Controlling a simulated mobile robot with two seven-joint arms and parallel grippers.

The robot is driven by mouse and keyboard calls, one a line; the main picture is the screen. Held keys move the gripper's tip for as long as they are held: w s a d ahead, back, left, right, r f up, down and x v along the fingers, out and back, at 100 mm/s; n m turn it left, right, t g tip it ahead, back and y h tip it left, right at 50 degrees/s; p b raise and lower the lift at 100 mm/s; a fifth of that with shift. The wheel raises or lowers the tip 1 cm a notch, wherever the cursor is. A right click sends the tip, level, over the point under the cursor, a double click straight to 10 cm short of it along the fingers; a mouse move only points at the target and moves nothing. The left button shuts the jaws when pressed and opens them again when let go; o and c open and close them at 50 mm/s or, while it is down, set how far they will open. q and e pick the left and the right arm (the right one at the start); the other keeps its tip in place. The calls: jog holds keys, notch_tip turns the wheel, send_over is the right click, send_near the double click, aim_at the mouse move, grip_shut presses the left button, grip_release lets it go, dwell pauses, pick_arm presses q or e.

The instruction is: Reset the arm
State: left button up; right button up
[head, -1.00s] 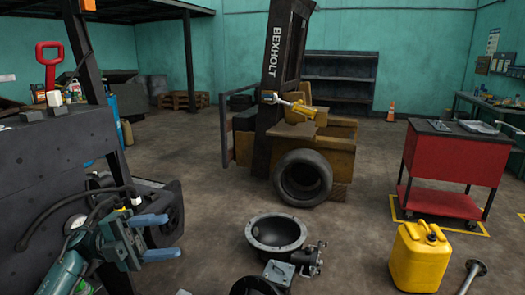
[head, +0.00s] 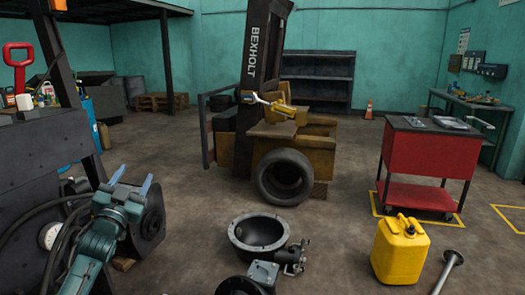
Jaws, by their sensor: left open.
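My left arm (head: 98,242) comes in from the lower left, teal and grey. Its left gripper (head: 133,184) has two blue fingers pointing up and away, spread apart with nothing seen between them. It shows in front of a dark round part at the side of the dark machine body (head: 40,160) on the left; I cannot tell if they touch. My right gripper is not in view.
A stripped yellow forklift (head: 290,150) with a loose tyre stands mid-floor. A black round housing (head: 258,233), a yellow jerrycan (head: 400,250) and a metal rod (head: 447,270) are in front. A red cart (head: 428,160) stands right. Floor between is open.

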pick_arm(q)
jog(key=w+a+f+n+g+y, duration=0.1)
jog(key=a+f+n+g+y, duration=0.25)
jog(key=f, duration=0.35)
jog(key=s+d+f+g+h, duration=0.1)
jog(key=s+d+f+g, duration=0.1)
jog(key=s+d+f, duration=0.3)
jog(key=s+d+f+m+g+h, duration=0.1)
jog(key=s+d+f, duration=0.4)
jog(key=s+f, duration=0.6)
jog(key=s+d+f+g+h, duration=0.2)
jog(key=s+d+f, duration=0.3)
jog(key=s+f, duration=0.3)
jog(key=shift+s+d+f+g, duration=0.35)
jog(key=shift+f+g, duration=0.2)
jog(key=shift+f, duration=0.35)
jog(key=s+d+f, duration=0.1)
jog(key=s, duration=0.4)
jog(key=s+d+f+g+h, duration=0.1)
jog(key=s+d, duration=0.1)
jog(key=s, duration=0.3)
jog(key=s+d+g, duration=0.1)
jog(key=s+d, duration=0.1)
jog(key=s, duration=0.3)
jog(key=shift+d+f+n+h, duration=0.25)
jog(key=shift+f+n, duration=0.1)
jog(key=shift+f, duration=0.05)
jog(key=shift+c, duration=0.3)
